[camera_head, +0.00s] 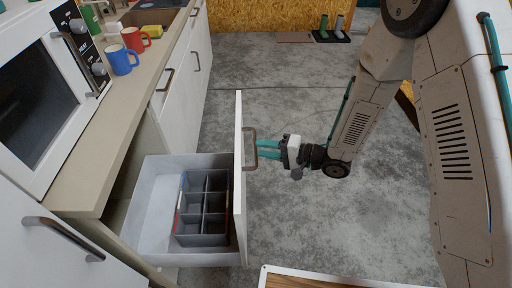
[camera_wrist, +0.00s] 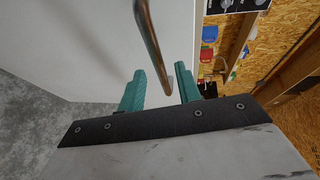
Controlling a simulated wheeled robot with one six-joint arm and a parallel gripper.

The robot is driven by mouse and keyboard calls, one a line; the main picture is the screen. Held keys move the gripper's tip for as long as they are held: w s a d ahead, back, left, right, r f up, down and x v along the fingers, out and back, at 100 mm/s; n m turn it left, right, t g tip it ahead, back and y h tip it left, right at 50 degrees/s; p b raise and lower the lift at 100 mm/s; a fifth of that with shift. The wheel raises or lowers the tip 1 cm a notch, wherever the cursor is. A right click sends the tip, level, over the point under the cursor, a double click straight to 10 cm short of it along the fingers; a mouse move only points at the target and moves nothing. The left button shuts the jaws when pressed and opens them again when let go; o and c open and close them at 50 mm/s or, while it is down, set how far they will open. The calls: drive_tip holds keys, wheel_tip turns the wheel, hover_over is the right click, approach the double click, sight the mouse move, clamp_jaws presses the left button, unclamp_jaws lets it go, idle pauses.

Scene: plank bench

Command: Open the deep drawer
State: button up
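The deep drawer (camera_head: 150,208) is pulled far out of the white counter in the head view, its interior showing. Its front panel is seen nearly edge-on, with a curved metal handle (camera_head: 252,135) on the outer face. My gripper (camera_head: 261,148) is at the handle, level with its middle. In the wrist view the teal fingers of my gripper (camera_wrist: 160,85) are spread apart, with the handle (camera_wrist: 149,40) reaching down between them. A gap shows beside the handle, and I cannot tell whether either finger touches it.
A grey divided organizer (camera_head: 203,238) lies inside the drawer. A blue mug (camera_head: 121,61) and a red mug (camera_head: 134,40) stand on the counter beside a microwave (camera_head: 45,95). A wood-topped surface (camera_head: 310,283) is at the bottom edge. The concrete floor behind the drawer is clear.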

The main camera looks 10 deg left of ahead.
drive_tip(key=v, duration=0.4)
idle(0.4)
